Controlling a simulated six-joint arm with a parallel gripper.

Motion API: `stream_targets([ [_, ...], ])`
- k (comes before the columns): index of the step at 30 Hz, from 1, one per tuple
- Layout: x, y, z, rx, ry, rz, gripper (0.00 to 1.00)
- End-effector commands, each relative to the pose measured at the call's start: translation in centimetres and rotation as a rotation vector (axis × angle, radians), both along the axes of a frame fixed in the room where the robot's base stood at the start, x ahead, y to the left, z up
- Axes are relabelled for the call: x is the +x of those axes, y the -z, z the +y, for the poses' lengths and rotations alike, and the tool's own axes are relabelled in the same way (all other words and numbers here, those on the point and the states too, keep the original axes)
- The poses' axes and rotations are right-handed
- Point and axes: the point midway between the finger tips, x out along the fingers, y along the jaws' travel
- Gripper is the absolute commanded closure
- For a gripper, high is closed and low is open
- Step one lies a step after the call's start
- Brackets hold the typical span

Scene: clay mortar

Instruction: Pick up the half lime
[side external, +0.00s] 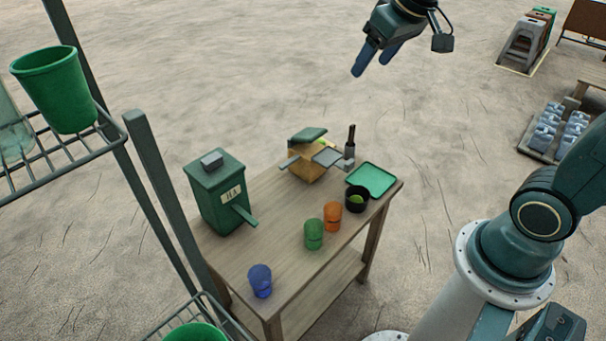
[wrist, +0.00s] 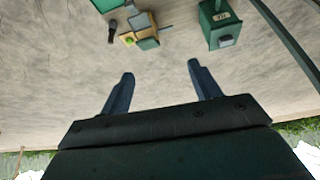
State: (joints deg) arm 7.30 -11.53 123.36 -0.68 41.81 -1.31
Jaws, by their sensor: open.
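A small green piece that looks like lime (side external: 357,199) lies in a black bowl (side external: 348,206) near the right end of the wooden table (side external: 280,228). Another bit of lime green (side external: 321,142) shows at the wooden box (side external: 304,172) farther back; it also shows in the wrist view (wrist: 128,41). I cannot tell from these views which one is the half lime. My gripper (side external: 372,67) is high above and behind the table, apart from everything. Its two fingers are spread and empty in the wrist view (wrist: 160,70).
A green tray (side external: 371,179) and a dark bottle (side external: 350,143) stand near the bowl. Orange (side external: 332,217), green (side external: 314,234) and blue (side external: 260,281) cups line the front edge. A green dispenser (side external: 218,195) stands at the left, beside a rack (side external: 88,152).

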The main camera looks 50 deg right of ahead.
Motion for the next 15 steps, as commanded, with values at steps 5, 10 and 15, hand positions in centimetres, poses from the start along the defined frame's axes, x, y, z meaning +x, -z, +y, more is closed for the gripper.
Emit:
stream_targets([
  [5,4.2,1.4,-1.7,0.001,0.025,0.011,0.37],
  [10,7.9,3.2,-3.5,0.001,0.046,0.019,0.37],
  [15,11.4,5.5,-5.5,0.002,0.067,0.026,0.37],
])
